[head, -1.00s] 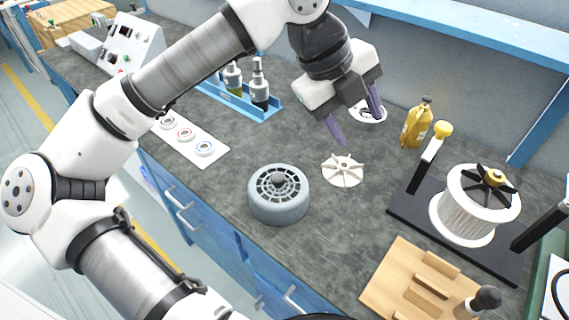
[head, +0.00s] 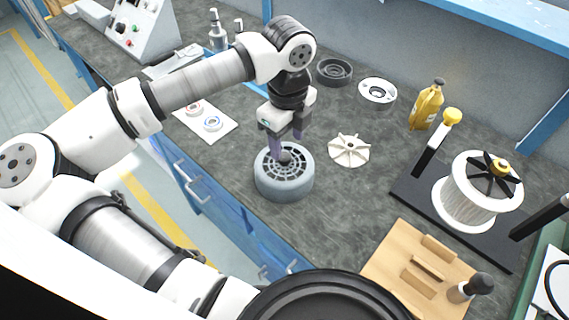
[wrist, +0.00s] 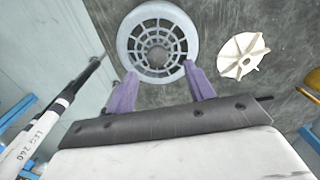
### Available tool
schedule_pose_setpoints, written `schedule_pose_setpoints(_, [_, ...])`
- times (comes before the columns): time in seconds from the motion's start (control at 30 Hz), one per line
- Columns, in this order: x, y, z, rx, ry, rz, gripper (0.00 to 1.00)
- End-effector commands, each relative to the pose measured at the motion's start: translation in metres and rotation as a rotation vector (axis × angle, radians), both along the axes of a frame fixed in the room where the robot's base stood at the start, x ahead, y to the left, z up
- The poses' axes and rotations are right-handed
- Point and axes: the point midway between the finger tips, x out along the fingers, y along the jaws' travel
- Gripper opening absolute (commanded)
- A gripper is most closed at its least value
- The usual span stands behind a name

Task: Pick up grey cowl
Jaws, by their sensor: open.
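The grey cowl (head: 284,184) is a round, ribbed-top housing standing on the dark bench near its front edge. It also shows in the wrist view (wrist: 130,48), with its round slotted grille facing the camera. My gripper (head: 285,150) is open and points down over the top of the cowl. Its two purple fingers (wrist: 160,88) stand apart at the cowl's near rim in the wrist view. I cannot tell whether the fingertips touch it. The centre knob of the cowl is partly hidden by the fingers in the head view.
A white fan wheel (head: 349,150) lies just right of the cowl. Behind are a dark ring (head: 334,71), a white flanged part (head: 377,92) and a yellow bottle (head: 426,106). A wooden block (head: 405,262) and a black-based fixture (head: 408,187) stand at right.

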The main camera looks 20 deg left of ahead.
Motion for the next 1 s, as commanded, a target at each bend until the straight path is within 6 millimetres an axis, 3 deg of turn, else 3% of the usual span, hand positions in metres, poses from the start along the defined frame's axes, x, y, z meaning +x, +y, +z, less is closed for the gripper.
schedule_pose_setpoints(0.3, [-0.002,0.005,-0.04,-0.004,0.001,-0.001,0.53])
schedule_pose_setpoints(0.57, [-0.002,0.005,-0.044,-0.001,0.0,-0.001,0.53])
schedule_pose_setpoints(1.0, [-0.002,0.005,-0.044,-0.001,0.0,-0.001,0.0])
